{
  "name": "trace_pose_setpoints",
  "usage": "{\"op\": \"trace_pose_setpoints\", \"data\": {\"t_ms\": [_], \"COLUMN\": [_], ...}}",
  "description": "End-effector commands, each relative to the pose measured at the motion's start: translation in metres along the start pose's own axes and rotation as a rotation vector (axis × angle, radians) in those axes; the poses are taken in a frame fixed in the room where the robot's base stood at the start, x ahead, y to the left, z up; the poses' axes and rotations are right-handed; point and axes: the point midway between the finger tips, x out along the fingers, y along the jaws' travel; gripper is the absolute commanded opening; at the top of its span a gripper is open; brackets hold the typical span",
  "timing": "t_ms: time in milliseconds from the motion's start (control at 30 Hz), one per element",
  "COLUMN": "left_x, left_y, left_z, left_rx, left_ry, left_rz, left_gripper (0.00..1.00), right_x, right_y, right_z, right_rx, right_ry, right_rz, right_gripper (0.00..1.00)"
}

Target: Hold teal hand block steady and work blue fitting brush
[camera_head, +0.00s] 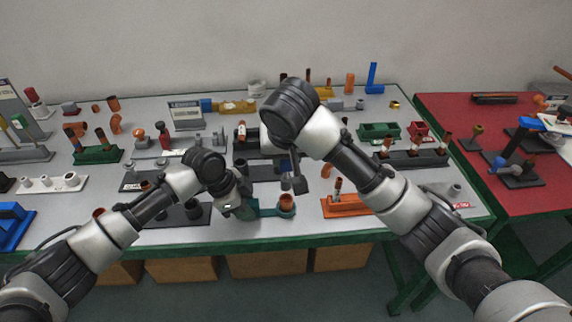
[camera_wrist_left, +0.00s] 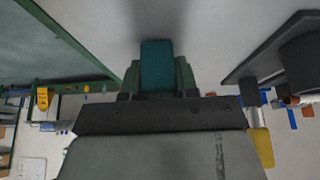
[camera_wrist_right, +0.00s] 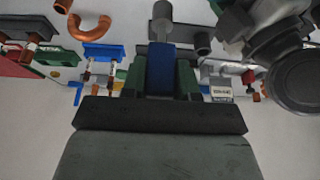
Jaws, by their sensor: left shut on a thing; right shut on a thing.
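The teal hand block (camera_head: 266,211) is near the front edge of the grey table, with a copper fitting (camera_head: 286,200) standing at its right end. My left gripper (camera_head: 244,206) is shut on the block's left part; the teal piece also shows between the fingers in the left wrist view (camera_wrist_left: 157,66). My right gripper (camera_wrist_right: 160,80) is shut on the blue handle of the fitting brush (camera_wrist_right: 160,70), whose grey head (camera_wrist_right: 162,18) sticks out beyond the fingers. In the head view the brush's grey end (camera_head: 299,185) is above and slightly right of the copper fitting, apart from it.
An orange holder (camera_head: 345,207) stands to the right of the teal block. Dark plates and a grey rack (camera_head: 415,159) with copper-topped pieces lie farther back. A red table (camera_head: 480,190) adjoins at the right. Several copper fittings and trays crowd the table's rear.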

Motion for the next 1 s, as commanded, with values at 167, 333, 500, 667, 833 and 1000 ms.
{"op": "trace_pose_setpoints", "data": {"t_ms": [167, 333, 500, 667, 833, 1000], "left_x": [0.000, 0.000, 0.000, -0.011, -0.043, -0.080], "left_y": [0.000, 0.000, 0.000, -0.001, -0.001, -0.001], "left_z": [0.000, 0.000, 0.000, 0.000, 0.000, 0.000], "left_rx": [0.000, 0.000, 0.000, 0.000, 0.000, 0.000], "left_ry": [-0.001, -0.001, 0.000, 0.000, 0.000, 0.000], "left_rz": [0.000, 0.000, 0.000, -0.002, -0.003, -0.003], "left_gripper": [0.45, 0.59, 0.59, 0.59, 0.59, 0.59], "right_x": [0.000, 0.000, 0.000, 0.000, 0.000, 0.000], "right_y": [0.000, 0.000, 0.000, 0.000, 0.000, 0.000], "right_z": [0.000, 0.000, 0.000, 0.000, 0.000, 0.000], "right_rx": [0.000, 0.000, 0.000, 0.000, 0.000, 0.000], "right_ry": [0.000, 0.000, 0.000, 0.000, 0.000, 0.000], "right_rz": [0.000, 0.000, 0.000, 0.000, 0.000, 0.000], "right_gripper": [0.09, 0.09, 0.09, 0.09, 0.09, 0.09]}}
